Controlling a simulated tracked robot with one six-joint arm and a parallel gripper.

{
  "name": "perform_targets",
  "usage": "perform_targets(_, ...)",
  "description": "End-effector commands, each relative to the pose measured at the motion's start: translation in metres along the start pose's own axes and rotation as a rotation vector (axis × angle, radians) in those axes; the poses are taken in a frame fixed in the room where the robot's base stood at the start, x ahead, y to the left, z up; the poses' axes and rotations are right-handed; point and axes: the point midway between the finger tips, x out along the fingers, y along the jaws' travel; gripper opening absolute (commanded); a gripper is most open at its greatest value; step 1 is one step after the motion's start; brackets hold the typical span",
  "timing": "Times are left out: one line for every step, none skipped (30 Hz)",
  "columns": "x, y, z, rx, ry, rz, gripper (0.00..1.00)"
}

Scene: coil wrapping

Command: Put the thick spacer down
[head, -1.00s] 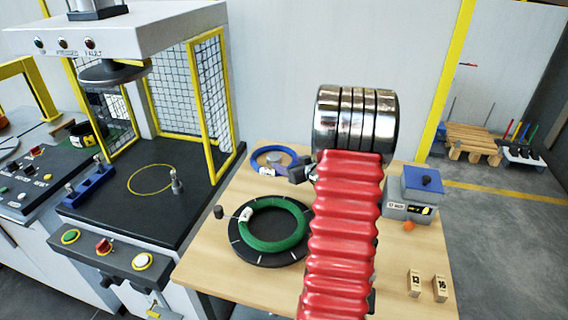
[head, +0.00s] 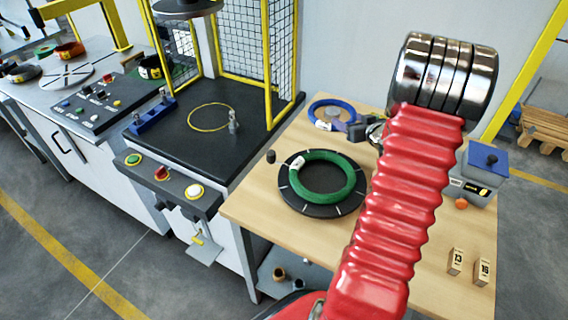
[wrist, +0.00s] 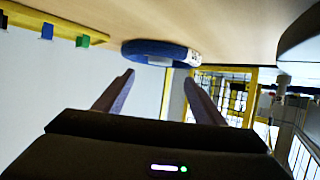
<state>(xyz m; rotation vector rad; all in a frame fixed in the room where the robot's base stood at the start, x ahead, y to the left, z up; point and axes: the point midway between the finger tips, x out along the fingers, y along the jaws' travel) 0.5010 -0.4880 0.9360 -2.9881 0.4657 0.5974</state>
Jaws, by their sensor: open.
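Two pale wooden blocks stand apart on the right front of the wooden table (head: 262,211), one marked 13 (head: 455,262) and the other marked 16 (head: 484,271). From here I cannot tell which is thicker. My gripper (wrist: 158,76) is open with nothing between its fingers. In the head view it shows partly behind my arm, beside the blue ring (head: 312,116). The blue ring also shows just beyond the fingertips in the wrist view (wrist: 138,50), apart from them. The blocks are well away from my gripper.
A green ring (head: 320,192) lies on a black round plate (head: 300,206) mid-table. A grey box with a blue top (head: 484,160) and a small orange ball (head: 461,203) are at right. The caged press (head: 190,122) stands left of the table.

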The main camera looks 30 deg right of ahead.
Motion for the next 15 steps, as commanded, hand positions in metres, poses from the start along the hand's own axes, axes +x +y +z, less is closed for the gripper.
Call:
perform_targets(0.0, -0.002, -0.002, -0.004, -0.001, 0.002, 0.64)
perform_targets(0.0, -0.003, -0.004, -0.006, -0.002, 0.004, 0.64)
perform_targets(0.0, -0.006, -0.007, -0.012, -0.004, 0.007, 0.64)
perform_targets(0.0, -0.008, -0.01, -0.016, -0.007, 0.011, 0.64)
perform_targets(-0.001, -0.011, -0.014, -0.021, -0.01, 0.017, 0.64)
perform_targets(-0.001, -0.015, -0.02, -0.03, -0.014, 0.026, 0.64)
perform_targets(-0.002, -0.019, -0.025, -0.037, -0.019, 0.032, 0.64)
perform_targets(-0.003, -0.024, -0.03, -0.044, -0.024, 0.041, 0.64)
perform_targets(-0.005, -0.031, -0.038, -0.055, -0.033, 0.052, 0.64)
perform_targets(-0.006, -0.036, -0.044, -0.063, -0.039, 0.062, 0.64)
perform_targets(-0.008, -0.042, -0.05, -0.071, -0.045, 0.071, 0.64)
perform_targets(-0.011, -0.05, -0.058, -0.081, -0.055, 0.085, 0.64)
perform_targets(-0.014, -0.057, -0.062, -0.088, -0.064, 0.093, 0.64)
perform_targets(-0.017, -0.063, -0.068, -0.094, -0.071, 0.103, 0.64)
perform_targets(-0.021, -0.072, -0.075, -0.101, -0.081, 0.114, 0.64)
